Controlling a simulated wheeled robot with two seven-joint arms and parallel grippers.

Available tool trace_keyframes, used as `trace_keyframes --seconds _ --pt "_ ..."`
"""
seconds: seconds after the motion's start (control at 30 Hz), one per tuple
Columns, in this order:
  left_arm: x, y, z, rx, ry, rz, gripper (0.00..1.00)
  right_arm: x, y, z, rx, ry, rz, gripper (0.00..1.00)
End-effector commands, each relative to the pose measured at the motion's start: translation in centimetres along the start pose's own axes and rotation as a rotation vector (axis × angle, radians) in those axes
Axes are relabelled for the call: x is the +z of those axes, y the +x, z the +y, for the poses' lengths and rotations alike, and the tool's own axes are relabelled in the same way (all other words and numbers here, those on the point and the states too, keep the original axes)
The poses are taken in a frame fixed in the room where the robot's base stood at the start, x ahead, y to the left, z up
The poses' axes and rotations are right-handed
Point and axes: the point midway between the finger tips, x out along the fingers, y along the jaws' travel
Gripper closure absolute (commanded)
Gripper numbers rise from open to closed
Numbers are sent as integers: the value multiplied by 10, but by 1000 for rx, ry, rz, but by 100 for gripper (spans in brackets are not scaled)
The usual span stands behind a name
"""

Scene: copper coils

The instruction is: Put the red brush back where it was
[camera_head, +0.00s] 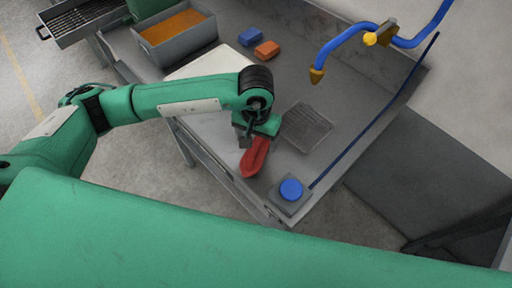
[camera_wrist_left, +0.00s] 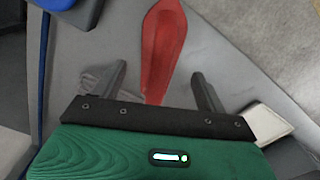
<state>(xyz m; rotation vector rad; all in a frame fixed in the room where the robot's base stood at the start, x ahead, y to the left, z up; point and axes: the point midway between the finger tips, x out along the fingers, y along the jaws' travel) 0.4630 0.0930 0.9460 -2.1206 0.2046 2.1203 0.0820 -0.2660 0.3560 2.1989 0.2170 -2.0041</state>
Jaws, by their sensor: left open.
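The red brush (camera_head: 254,160) lies on the grey metal table (camera_head: 222,180) near its front edge, left of the blue round button. My left gripper (camera_head: 244,142) is over the brush's far end in the head view and partly hides it. In the left wrist view the red brush (camera_wrist_left: 163,45) runs between the two fingers of my left gripper (camera_wrist_left: 160,82). The fingers are apart, with a gap on each side of the brush. The brush's bristles cannot be made out. My right gripper is not in view.
A blue button on a grey box (camera_head: 291,190) stands at the table's front corner. A drain grate (camera_head: 306,127) lies right of my gripper. A blue sponge (camera_head: 250,36), an orange sponge (camera_head: 267,49) and a bin of orange liquid (camera_head: 178,27) are farther back. A blue tap pipe (camera_head: 345,38) overhangs.

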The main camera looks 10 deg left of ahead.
Motion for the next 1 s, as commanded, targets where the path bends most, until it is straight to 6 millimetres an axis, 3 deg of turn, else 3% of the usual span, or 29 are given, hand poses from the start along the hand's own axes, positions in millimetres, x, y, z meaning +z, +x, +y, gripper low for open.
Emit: trace_keyframes --seconds 0.2,0.4,1.0 --pt "-1 -42 0 0 1 5 25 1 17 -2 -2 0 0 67" --pt "0 -65 0 1 1 1 25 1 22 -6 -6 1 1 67" --pt "0 -71 0 0 0 0 25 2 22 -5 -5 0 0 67"
